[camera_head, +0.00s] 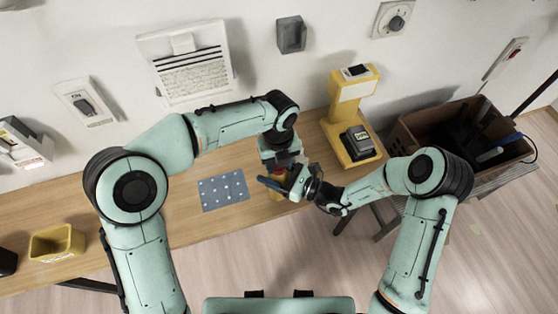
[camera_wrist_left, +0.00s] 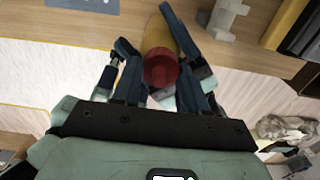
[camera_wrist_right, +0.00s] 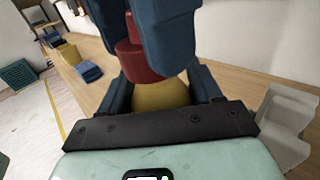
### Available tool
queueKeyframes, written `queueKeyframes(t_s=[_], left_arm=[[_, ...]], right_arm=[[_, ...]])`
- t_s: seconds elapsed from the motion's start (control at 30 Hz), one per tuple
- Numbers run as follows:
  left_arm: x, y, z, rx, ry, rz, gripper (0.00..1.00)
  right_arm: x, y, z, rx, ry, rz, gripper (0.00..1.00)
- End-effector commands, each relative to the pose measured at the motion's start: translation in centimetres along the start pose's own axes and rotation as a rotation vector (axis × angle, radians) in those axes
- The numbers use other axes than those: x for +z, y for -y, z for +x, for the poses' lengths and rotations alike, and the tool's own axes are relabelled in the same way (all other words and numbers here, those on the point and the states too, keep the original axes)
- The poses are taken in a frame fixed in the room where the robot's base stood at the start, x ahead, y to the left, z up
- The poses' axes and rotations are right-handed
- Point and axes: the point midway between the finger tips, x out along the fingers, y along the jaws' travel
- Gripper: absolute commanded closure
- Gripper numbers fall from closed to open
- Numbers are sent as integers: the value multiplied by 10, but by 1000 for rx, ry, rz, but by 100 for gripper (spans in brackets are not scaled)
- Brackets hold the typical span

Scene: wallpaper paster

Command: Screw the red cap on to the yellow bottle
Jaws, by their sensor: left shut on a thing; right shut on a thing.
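The yellow bottle (camera_wrist_right: 160,95) is upright in the right wrist view, between the fingers of my right gripper (camera_head: 285,186), which is shut on it. The red cap (camera_wrist_right: 140,62) sits directly above the bottle, between the dark blue fingers of my left gripper (camera_head: 281,166), which comes from above and is shut on it. In the left wrist view the red cap (camera_wrist_left: 160,68) overlaps the bottle (camera_wrist_left: 160,35). Cap and bottle look in line and touching or nearly so; the join is hidden, so I cannot tell whether the threads are engaged.
A blue-grey dotted mat (camera_head: 223,191) lies on the wooden table (camera_head: 180,210) left of the grippers. A yellow stand (camera_head: 349,112) with a black device is behind right. A yellow bin (camera_head: 57,243) is far left. A box (camera_head: 412,137) of dark items stands right.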

Motion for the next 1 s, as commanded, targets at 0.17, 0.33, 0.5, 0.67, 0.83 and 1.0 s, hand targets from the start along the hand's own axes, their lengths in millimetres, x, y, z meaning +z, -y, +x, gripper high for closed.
queueKeyframes(t_s=[0.17, 0.33, 0.5, 0.67, 0.83, 1.0], left_arm=[[1, -2, 0, -1, -1, 420, 85], [1, -3, 1, -1, -3, 826, 85], [-2, -2, 7, 3, -23, 1128, 85], [-4, -1, 6, 8, -22, 1119, 54], [-4, -1, 6, 8, -21, 1116, 28], [-3, -1, 5, 9, -18, 1114, 28]], right_arm=[[0, 0, 0, -1, 0, 0, 100], [0, 0, 0, -1, -1, 0, 100], [0, 0, 0, -1, -1, 0, 100], [0, 0, 0, -1, 0, -1, 100], [0, 0, 0, -1, 0, -1, 100], [0, 0, 0, 0, 0, -1, 100]])
